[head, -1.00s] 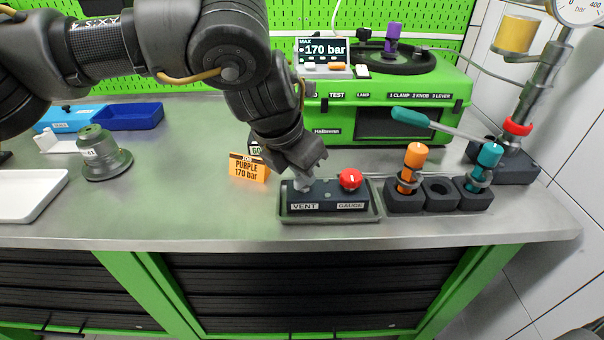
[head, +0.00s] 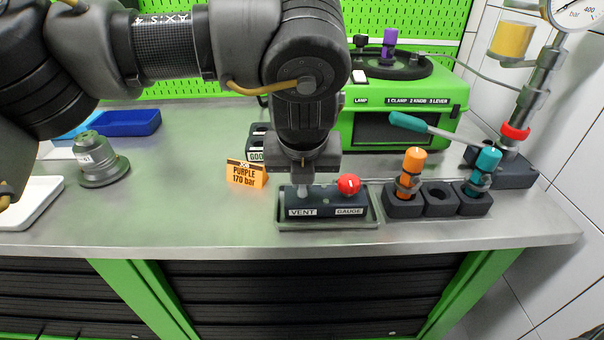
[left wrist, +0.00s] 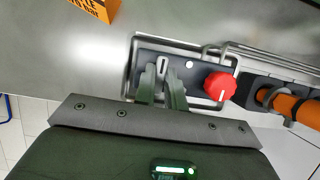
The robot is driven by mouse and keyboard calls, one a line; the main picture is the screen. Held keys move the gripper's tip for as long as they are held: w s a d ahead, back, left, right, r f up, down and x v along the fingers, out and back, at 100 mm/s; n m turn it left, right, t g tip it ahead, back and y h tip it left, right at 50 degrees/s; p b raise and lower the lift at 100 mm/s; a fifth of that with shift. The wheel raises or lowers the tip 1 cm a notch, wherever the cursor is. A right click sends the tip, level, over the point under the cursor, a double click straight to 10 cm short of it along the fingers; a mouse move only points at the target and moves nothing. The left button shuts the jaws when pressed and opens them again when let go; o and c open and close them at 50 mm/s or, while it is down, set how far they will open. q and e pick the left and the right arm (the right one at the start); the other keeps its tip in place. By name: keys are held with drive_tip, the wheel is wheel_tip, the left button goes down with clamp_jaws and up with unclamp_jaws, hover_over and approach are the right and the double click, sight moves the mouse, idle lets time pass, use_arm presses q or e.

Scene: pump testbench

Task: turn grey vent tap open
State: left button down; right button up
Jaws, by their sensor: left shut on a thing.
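The grey vent tap (head: 303,191) stands on the left of a dark block above the VENT label (head: 302,212). In the left wrist view the tap (left wrist: 162,66) shows between my finger tips. My left gripper (head: 303,180) comes down from above and is shut on the tap; it also shows in the left wrist view (left wrist: 163,78). The fingers partly hide the tap, so its exact turn angle is hard to tell. The red gauge knob (head: 349,184) is just right of it, apart from the fingers. My right gripper is not in view.
The block sits in a grey tray (head: 374,222). Orange (head: 413,160) and teal (head: 488,159) fittings stand in dark holders to the right. An orange job card (head: 246,174) stands to the left. The bench to the left has free room.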

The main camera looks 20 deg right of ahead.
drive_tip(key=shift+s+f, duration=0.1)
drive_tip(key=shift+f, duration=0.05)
use_arm(q)
drive_tip(key=shift+n, duration=0.3)
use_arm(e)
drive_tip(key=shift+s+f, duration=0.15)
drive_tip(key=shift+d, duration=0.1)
use_arm(q)
drive_tip(key=c, duration=1.5)
unclamp_jaws()
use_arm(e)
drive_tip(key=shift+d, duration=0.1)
use_arm(q)
drive_tip(key=shift+o, duration=0.2)
drive_tip(key=shift+s+r, duration=0.1)
drive_tip(key=shift+r, duration=0.2)
drive_tip(key=d+v, duration=0.1)
drive_tip(key=v, duration=0.9)
drive_tip(key=shift+a, duration=0.4)
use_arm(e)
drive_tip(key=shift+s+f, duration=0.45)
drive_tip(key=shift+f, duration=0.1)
